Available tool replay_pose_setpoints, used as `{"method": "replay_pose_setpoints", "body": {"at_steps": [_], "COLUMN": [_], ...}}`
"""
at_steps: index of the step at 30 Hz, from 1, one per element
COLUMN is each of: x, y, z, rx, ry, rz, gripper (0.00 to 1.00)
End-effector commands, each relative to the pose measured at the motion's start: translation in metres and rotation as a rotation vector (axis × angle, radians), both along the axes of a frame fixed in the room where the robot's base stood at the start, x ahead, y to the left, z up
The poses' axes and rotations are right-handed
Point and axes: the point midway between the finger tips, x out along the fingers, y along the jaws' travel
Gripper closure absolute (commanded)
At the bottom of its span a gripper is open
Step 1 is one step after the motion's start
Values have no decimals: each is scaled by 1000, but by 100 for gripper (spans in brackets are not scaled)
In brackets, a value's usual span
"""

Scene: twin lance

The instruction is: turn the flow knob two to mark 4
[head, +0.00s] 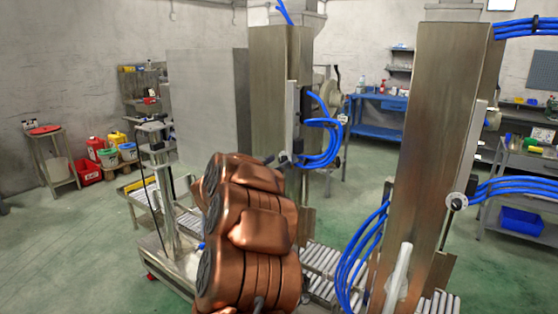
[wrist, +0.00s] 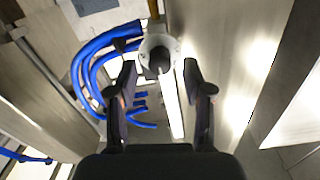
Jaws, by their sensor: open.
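In the wrist view, a round pale dial with a dark knob (wrist: 157,63) at its centre sits just beyond my fingertips. My gripper (wrist: 160,77) is open, with one finger to each side of the knob's line and nothing between them. In the head view, one dial with a dark knob (head: 284,158) is on the middle steel column, close to my copper arm. Another dial with a dark knob (head: 457,201) is on the nearer right column. I cannot read any marks or numbers. My gripper is mostly hidden behind my arm in the head view.
Looped blue hoses (wrist: 92,65) run close to the left of the dial in the wrist view. A steel column face (wrist: 222,60) lies close on the right. Roller conveyors (head: 322,262) run below the columns. A blue bench (head: 378,115) stands farther back.

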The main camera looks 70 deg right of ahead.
Motion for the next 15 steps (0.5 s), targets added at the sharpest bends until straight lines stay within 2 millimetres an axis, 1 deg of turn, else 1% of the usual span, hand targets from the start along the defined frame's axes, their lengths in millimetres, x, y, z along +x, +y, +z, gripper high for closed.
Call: {"method": "replay_pose_setpoints", "body": {"at_steps": [3, 6, 15], "x": [-2, -3, -3], "y": [-10, -14, -15], "z": [0, 0, -1], "rx": [0, 0, 1], "ry": [1, 1, 0], "rz": [0, 1, 2], "gripper": [49, 49, 49]}}
